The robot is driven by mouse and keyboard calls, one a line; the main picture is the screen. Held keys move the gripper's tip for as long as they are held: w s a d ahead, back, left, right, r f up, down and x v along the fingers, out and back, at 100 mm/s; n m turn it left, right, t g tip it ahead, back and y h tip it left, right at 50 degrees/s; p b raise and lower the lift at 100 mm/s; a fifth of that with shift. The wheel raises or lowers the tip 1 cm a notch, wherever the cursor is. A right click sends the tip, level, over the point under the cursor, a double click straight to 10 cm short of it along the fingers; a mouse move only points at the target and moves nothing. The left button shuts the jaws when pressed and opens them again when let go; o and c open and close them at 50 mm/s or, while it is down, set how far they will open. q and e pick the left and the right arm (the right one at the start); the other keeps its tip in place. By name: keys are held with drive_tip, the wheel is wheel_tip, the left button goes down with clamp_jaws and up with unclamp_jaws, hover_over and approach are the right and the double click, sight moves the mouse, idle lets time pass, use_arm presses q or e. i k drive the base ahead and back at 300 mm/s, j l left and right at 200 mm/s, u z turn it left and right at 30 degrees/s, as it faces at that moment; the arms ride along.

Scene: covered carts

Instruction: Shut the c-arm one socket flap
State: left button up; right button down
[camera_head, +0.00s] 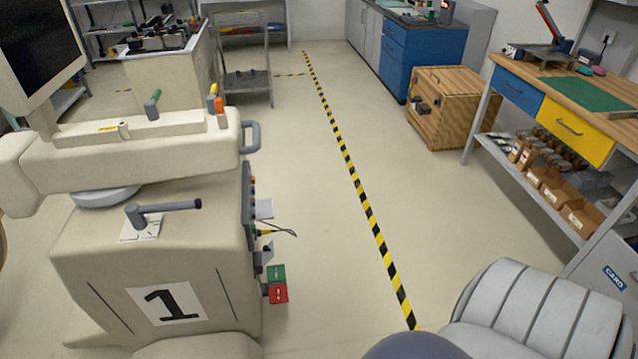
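C-arm one is the beige covered cart (90,260) at the left, with a number 1 label (168,304) on its front. Its narrow right side panel (247,215) is seen almost edge-on. A pale plate (264,208) sticks out from that panel, with a yellow plug and dark cable (280,231) just below it. A grey plate (264,255) sticks out lower down. I cannot tell which of these plates is the socket flap, and the sockets are hidden by the angle. Neither gripper shows in the head view.
A green and a red box (278,293) jut from the cart's lower right side. The floor (320,220) right of the cart is clear, crossed by a yellow-black tape line (352,178). A wooden crate (448,105) and a workbench (570,95) stand at the right.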

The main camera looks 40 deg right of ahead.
sight(268, 253)
drive_tip(key=z, duration=0.9)
